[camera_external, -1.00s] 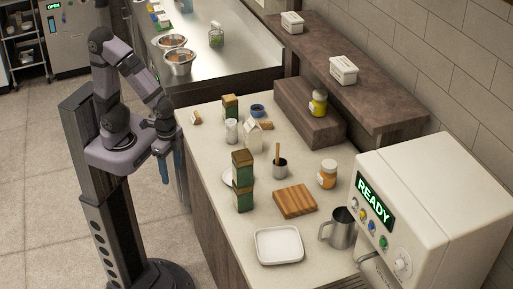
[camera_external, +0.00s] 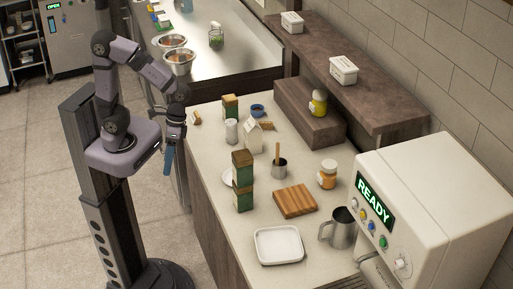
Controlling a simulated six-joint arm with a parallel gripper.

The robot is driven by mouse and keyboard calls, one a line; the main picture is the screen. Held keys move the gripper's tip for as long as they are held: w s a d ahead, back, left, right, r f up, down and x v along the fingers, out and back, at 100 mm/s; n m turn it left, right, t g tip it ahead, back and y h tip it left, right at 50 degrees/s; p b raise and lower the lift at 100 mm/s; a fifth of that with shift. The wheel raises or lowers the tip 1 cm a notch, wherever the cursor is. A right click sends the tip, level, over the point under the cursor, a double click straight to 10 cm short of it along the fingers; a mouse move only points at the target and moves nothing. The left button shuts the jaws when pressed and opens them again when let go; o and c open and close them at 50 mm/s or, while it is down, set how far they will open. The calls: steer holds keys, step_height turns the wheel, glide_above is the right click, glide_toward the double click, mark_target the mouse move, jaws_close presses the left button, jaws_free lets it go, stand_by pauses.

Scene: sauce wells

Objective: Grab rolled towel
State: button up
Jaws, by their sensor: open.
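No thing is plain to see as a rolled towel; a small tan, roll-like piece (camera_external: 196,118) lies at the far left edge of the pale counter (camera_external: 215,210), too small to tell for sure. My gripper (camera_external: 168,160), with blue fingers pointing down, hangs beside the counter's left edge, left of and lower in the picture than the tan piece. It is open, with nothing seen between its fingers, and it is apart from the tan piece.
Near the tan piece stand a green-brown box (camera_external: 230,107), a white shaker (camera_external: 231,131) and a white carton (camera_external: 253,139). Stacked green boxes (camera_external: 243,181), a wooden board (camera_external: 295,201) and a white tray (camera_external: 278,245) are nearer. Steel bowls (camera_external: 178,63) stand on the back counter.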

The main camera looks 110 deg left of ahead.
steer(key=w+a+r+n+t+h+b, duration=0.1)
steer(key=w+a+n+t+h, duration=0.25)
steer(key=a+n+t, duration=0.4)
steer(key=w+a+n+t+h+b, duration=0.2)
steer(key=w+a+n+t, duration=0.25)
steer(key=a+n, duration=0.55)
steer(key=s+a+n+t+y, duration=0.4)
steer(key=a+n+y, duration=0.15)
steer(key=a, duration=0.25)
steer(key=s+a+n+t+y, duration=0.4)
steer(key=a+n, duration=0.3)
steer(key=a, duration=0.1)
glide_toward(232, 125)
steer(key=a, duration=0.1)
steer(key=w+a+f, duration=0.1)
steer(key=shift+w+a+h+b, duration=0.1)
steer(key=shift+a+h+b, duration=0.2)
steer(key=shift+a+h, duration=0.1)
steer(key=shift+f, duration=0.2)
steer(key=shift+w+d+r+p, duration=0.1)
steer(key=shift+w+p, duration=0.75)
steer(key=shift+w, duration=0.7)
steer(key=shift+w+d+p, duration=0.15)
steer(key=shift+w+p, duration=0.7)
steer(key=shift+w, duration=1.35)
